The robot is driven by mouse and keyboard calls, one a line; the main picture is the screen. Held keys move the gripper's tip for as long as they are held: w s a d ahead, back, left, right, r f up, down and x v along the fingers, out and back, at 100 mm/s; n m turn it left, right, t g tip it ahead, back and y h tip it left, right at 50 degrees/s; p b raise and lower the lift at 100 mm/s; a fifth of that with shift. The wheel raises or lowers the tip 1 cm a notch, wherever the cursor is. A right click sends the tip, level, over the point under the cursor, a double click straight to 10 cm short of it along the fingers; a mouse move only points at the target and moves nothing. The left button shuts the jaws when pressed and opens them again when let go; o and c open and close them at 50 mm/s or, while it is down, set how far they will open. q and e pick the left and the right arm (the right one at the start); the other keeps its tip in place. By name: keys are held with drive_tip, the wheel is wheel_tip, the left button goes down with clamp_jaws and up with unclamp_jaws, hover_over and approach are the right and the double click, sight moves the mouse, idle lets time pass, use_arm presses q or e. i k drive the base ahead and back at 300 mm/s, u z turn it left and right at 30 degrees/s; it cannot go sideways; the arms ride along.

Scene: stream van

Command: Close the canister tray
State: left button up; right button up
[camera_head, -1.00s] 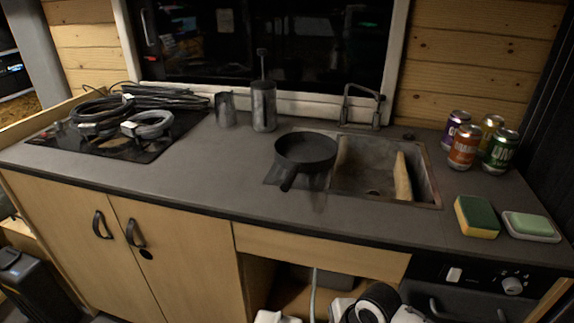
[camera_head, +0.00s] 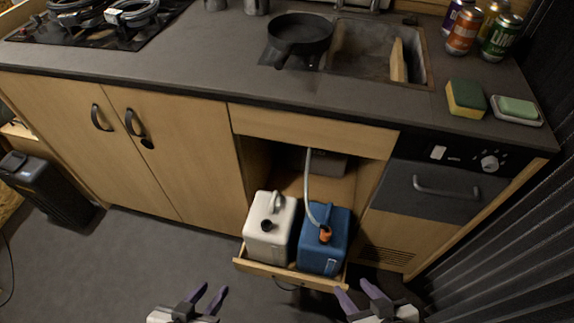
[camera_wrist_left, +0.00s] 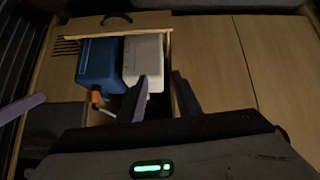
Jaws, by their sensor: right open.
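The canister tray (camera_head: 262,268) is pulled out from the open compartment under the counter. It holds a white canister (camera_head: 262,240) on the left and a blue canister (camera_head: 335,258) on the right; a grey hose runs to the blue one's orange cap. In the left wrist view the tray front (camera_wrist_left: 115,37), blue canister (camera_wrist_left: 97,62) and white canister (camera_wrist_left: 146,58) show. My left gripper (camera_head: 208,294) is open and empty, in front of and left of the tray. My right gripper (camera_head: 357,290) is open and empty, just in front of the tray's right end.
Closed cupboard doors (camera_head: 140,150) stand left of the compartment. A drawer with a handle (camera_head: 440,190) is on the right. The counter holds a pan (camera_head: 300,36), sponge (camera_head: 466,98) and cans. A black bin (camera_head: 45,190) stands far left; the floor (camera_head: 130,265) between is clear.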

sight(289, 274)
drive_tip(key=u, duration=0.1)
drive_tip(key=k, duration=0.65)
drive_tip(key=u, duration=0.7)
drive_tip(key=i, duration=0.35)
drive_tip(key=z, duration=1.25)
